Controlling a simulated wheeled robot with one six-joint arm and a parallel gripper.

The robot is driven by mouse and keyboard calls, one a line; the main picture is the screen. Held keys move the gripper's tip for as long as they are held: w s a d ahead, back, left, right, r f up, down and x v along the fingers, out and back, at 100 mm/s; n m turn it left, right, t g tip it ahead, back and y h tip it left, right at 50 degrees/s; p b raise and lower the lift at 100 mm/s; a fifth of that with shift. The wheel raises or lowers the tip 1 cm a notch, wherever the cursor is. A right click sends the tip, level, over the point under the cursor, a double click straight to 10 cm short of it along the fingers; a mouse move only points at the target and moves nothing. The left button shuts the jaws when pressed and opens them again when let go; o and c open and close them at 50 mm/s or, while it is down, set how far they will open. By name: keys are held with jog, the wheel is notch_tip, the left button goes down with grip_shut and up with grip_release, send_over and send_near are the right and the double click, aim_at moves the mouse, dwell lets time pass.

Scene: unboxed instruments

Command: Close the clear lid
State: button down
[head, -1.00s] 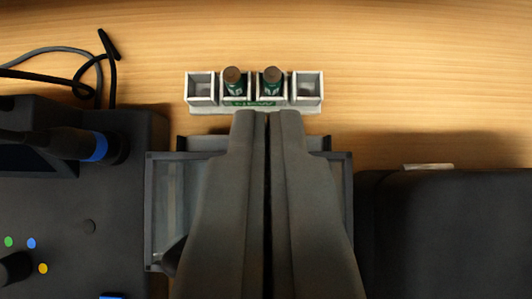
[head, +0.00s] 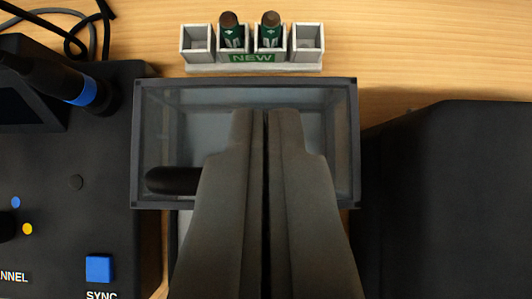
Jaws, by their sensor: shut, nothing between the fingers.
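The clear lid (head: 345,84) is a see-through panel in a dark rectangular frame, in the middle of the head view. A grey box (head: 185,228) shows partly below the lid's near edge, so the two outlines do not line up. How far the lid stands tilted is hard to tell from above. A dark rounded bar (head: 172,181) lies across the lid's left near part. My gripper (head: 258,113) is shut and empty, its fingers over the lid with the tips towards its far side. Contact with the lid cannot be told. My fingers hide the middle of the lid and box.
A white rack (head: 252,67) marked NEW holds two green brown-capped vials (head: 232,32) just beyond the lid. A black instrument (head: 100,230) with a blue SYNC button stands close on the left. A black case (head: 450,190) stands on the right. Bare wood (head: 430,60) lies at the far right.

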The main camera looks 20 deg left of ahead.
jog(key=s+d, duration=0.1)
jog(key=s, duration=0.5)
jog(key=shift+s+d, duration=0.15)
jog(key=shift+d, duration=0.25)
jog(key=shift+f, duration=0.1)
jog(key=s+d+r, duration=0.1)
jog(key=s+r, duration=0.2)
jog(key=r, duration=0.6)
jog(key=s+d+m+t, duration=0.1)
jog(key=s+d+t, duration=0.2)
jog(key=s+d, duration=0.3)
jog(key=s+d+f+m+t+h, duration=0.1)
jog(key=s+d+t, duration=0.2)
jog(key=s+d, duration=0.4)
jog(key=s+d+f+m+t+h, duration=0.1)
jog(key=s+d+t, duration=0.2)
jog(key=s+d, duration=0.4)
jog(key=s, duration=0.8)
jog(key=shift+s, duration=0.3)
